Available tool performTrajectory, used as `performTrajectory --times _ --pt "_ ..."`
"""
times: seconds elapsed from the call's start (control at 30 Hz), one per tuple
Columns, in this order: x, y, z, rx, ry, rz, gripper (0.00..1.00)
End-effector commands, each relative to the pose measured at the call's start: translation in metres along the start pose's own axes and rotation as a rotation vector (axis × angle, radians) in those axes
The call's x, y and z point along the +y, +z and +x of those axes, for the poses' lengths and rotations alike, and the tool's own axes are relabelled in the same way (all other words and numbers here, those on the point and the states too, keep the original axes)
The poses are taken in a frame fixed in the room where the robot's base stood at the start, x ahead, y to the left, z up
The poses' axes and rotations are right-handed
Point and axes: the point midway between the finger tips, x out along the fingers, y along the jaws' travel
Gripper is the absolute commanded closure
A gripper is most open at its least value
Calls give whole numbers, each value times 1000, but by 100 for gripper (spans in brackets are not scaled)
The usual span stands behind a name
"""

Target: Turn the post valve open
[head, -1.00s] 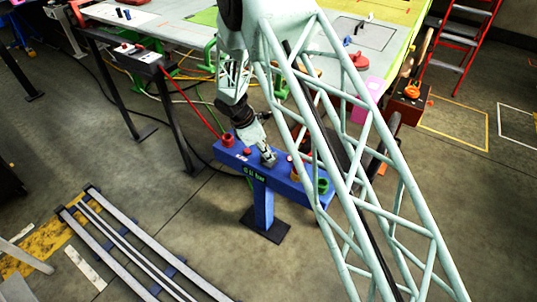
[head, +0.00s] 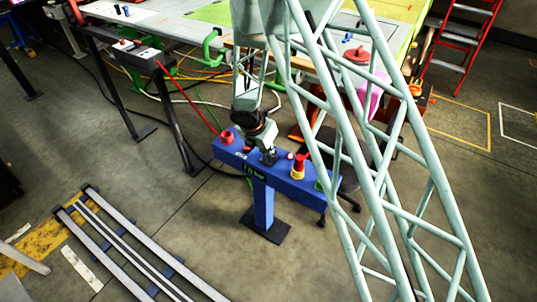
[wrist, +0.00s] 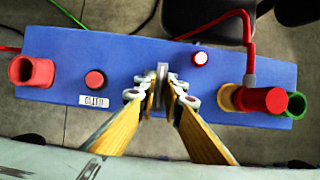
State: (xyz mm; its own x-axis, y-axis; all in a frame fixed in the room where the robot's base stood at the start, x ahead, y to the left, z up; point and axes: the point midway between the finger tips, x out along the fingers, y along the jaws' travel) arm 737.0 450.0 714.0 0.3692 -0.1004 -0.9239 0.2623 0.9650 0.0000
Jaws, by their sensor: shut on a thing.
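The post (head: 262,200) is a blue box on a blue column with a dark foot plate, in the middle of the head view. Its blue top (wrist: 120,55) spans the wrist view. My gripper (wrist: 161,95) is over the middle of this top, with its two fingers shut on a thin grey upright plate, which looks like the valve handle (wrist: 162,72). The fingers hide the handle's lower part. In the head view my gripper (head: 270,157) reaches down onto the box top, and the handle is too small to tell apart there.
A dark chair stands behind. Steel rails (head: 130,245) lie front left.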

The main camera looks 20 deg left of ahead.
Motion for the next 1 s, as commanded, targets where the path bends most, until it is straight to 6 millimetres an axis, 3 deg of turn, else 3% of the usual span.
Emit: performTrajectory --times 0.47,0.5,0.63,1.0 --pt "0 0 0 0 7 -17 100" --pt "0 0 0 0 7 -17 90" --pt "0 0 0 0 7 -17 78" --pt "0 0 -1 0 7 -16 78"
